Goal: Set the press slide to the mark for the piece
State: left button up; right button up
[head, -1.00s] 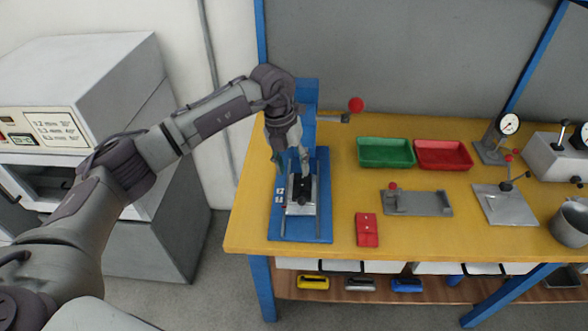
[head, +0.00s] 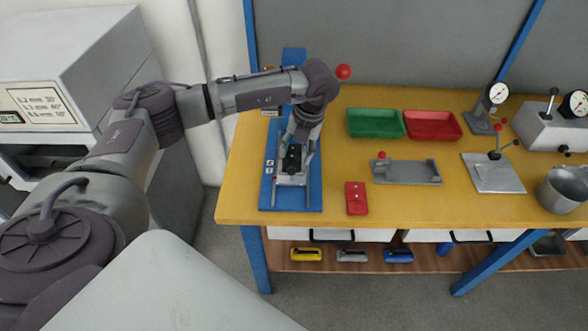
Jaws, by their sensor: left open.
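The blue press (head: 268,201) stands at the left end of the yellow bench, its column partly hidden behind my left arm. Its slide (head: 291,178) is a pale metal block with a black knob (head: 292,158) on top, between two rails on the blue base. Small white labels (head: 269,168) are on the base left of the slide; I cannot read the marks. My left gripper (head: 297,150) points down over the slide, open, its fingers on either side of the black knob. Whether they touch it I cannot tell. My right gripper is not in view.
The press lever's red ball (head: 344,72) is close beside my left wrist. A red block (head: 356,198), a grey fixture (head: 407,171), a green tray (head: 375,123) and a red tray (head: 432,125) lie to the right. A dial gauge (head: 497,94) stands further right.

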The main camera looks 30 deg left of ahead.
aim_at(292, 168)
pick_arm(q)
jog(key=f, duration=0.2)
jog(key=a+f, duration=0.1)
jog(key=f, duration=0.2)
jog(key=f+p, duration=0.1)
jog(key=f, duration=0.2)
jog(key=shift+s+a, duration=0.2)
jog(key=shift+s, duration=0.05)
jog(key=shift+c, duration=0.2)
grip_shut()
